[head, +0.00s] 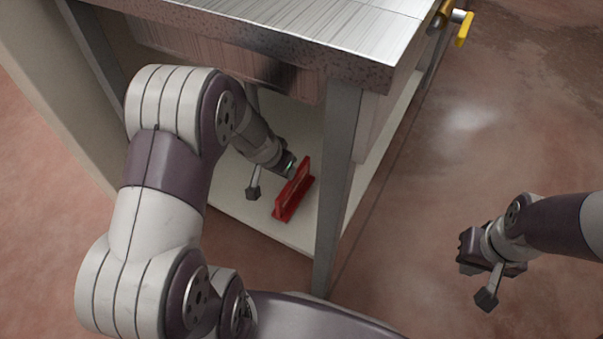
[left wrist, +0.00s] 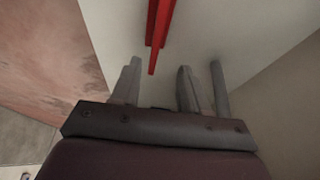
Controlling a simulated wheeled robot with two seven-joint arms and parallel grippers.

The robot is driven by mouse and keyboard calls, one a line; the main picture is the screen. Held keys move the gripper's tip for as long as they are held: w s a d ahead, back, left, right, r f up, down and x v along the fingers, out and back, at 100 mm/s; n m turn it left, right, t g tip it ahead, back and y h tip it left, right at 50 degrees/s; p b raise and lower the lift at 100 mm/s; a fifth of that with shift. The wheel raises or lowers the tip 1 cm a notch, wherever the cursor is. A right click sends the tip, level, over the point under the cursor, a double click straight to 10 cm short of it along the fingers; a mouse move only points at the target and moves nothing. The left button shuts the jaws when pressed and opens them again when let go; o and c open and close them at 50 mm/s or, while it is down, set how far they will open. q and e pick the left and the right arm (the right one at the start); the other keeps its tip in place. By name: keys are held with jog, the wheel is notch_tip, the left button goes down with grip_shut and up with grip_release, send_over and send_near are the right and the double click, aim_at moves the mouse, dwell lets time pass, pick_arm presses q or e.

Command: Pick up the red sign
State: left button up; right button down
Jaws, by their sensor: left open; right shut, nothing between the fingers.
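The red sign (head: 293,190) stands on the white lower shelf (head: 262,220) under the metal table, a thin upright plate on a flat base. My left arm reaches in under the tabletop, and its gripper is beside the sign in the head view, its fingers mostly hidden there. In the left wrist view the left gripper (left wrist: 155,88) is open, and the red sign (left wrist: 158,30) lies ahead of and between its fingers, with no clear contact. My right gripper (head: 470,252) is shut and empty, out over the floor at the right.
The metal tabletop (head: 270,28) hangs over the shelf. A table leg (head: 338,170) stands just right of the sign. A yellow-handled valve (head: 464,28) sticks out at the table's far right corner. The floor (head: 400,200) between the table and my right arm is clear.

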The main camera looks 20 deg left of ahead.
aim_at(294, 181)
pick_arm(q)
jog(key=b+x, duration=0.4)
jog(key=x, duration=0.3)
jog(key=shift+w+f, duration=0.3)
jog(key=b+x, duration=0.2)
jog(key=x, duration=0.1)
jog(key=b+x, duration=0.1)
jog(key=shift+d+f, duration=0.25)
jog(key=shift+d, duration=0.1)
jog(key=shift+w+f, duration=0.15)
jog(key=shift+f, duration=0.1)
jog(key=shift+r, duration=0.15)
grip_shut()
